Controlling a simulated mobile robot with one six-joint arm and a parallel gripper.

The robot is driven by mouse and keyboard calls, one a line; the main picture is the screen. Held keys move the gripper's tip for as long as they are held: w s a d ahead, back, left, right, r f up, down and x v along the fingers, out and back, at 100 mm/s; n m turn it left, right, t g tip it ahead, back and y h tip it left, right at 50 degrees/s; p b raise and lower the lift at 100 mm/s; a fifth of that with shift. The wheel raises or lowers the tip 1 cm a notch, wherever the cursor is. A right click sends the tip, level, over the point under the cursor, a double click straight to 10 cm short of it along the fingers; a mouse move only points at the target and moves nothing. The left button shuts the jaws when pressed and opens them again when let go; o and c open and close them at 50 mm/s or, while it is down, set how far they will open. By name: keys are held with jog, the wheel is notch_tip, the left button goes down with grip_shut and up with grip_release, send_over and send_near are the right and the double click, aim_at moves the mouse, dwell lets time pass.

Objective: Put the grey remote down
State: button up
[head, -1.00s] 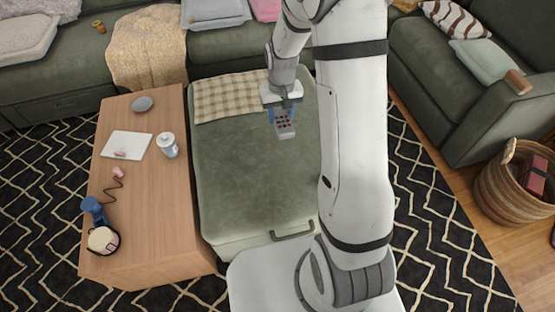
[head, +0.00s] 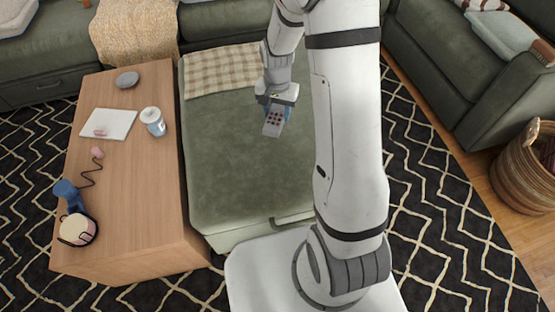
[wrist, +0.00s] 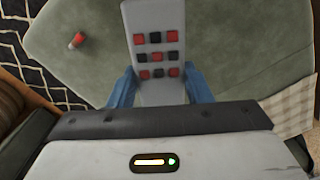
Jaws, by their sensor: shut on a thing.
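The grey remote (head: 273,121) has red and dark buttons. It is held in my gripper (head: 274,110) over the green ottoman (head: 235,185). In the wrist view the remote (wrist: 155,20) stands between the two blue fingers (wrist: 155,88), which are shut on it.
A checked cloth (head: 220,72) covers the ottoman's back left part; its front is bare. A wooden table (head: 140,200) at left bears a white jar (head: 153,121), notepad (head: 108,123), grey dish (head: 127,79) and blue item (head: 68,195). A basket (head: 525,165) stands right.

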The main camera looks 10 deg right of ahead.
aim_at(277, 152)
jog(key=f+m+b, duration=0.1)
jog(key=f+b, duration=0.1)
jog(key=f, duration=0.3)
jog(key=f+m+b, duration=0.1)
jog(key=f+b, duration=0.2)
jog(key=f, duration=0.3)
jog(key=f+b, duration=0.3)
jog(key=f, duration=0.3)
jog(key=shift+s+a+m, duration=0.1)
jog(key=shift+s+m, duration=0.2)
jog(key=shift+m, duration=0.1)
jog(key=shift+f, duration=0.2)
jog(key=o, duration=1)
jog(key=shift+o, duration=0.2)
